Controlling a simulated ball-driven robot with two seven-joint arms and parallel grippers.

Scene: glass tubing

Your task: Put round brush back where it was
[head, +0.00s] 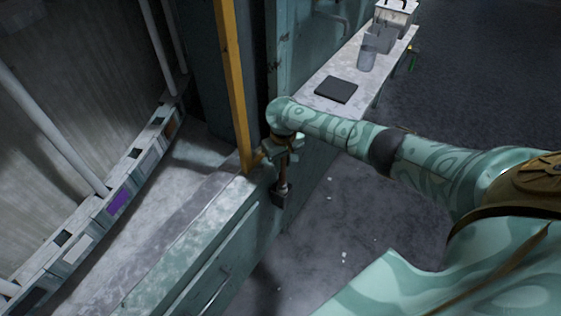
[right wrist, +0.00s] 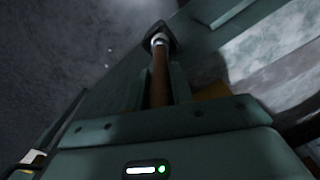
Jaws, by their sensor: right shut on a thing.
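The round brush has a brown handle, a pale metal collar and a dark head. In the head view, the brush (head: 281,188) hangs head-down beside the teal bench side. My right gripper (head: 283,155) is shut on its handle. In the right wrist view, the handle of the brush (right wrist: 160,82) sits between the green fingers of my right gripper (right wrist: 159,90), with the dark head beyond them. I cannot tell whether the brush head touches the bench side. My left gripper is not in view.
A yellow post (head: 235,85) stands just left of my right gripper. A pale-topped bench (head: 185,245) runs below it. A narrow shelf (head: 325,103) holds a black pad (head: 336,90), a clear vessel (head: 368,52) and boxes. Open floor (head: 330,225) lies right of the bench.

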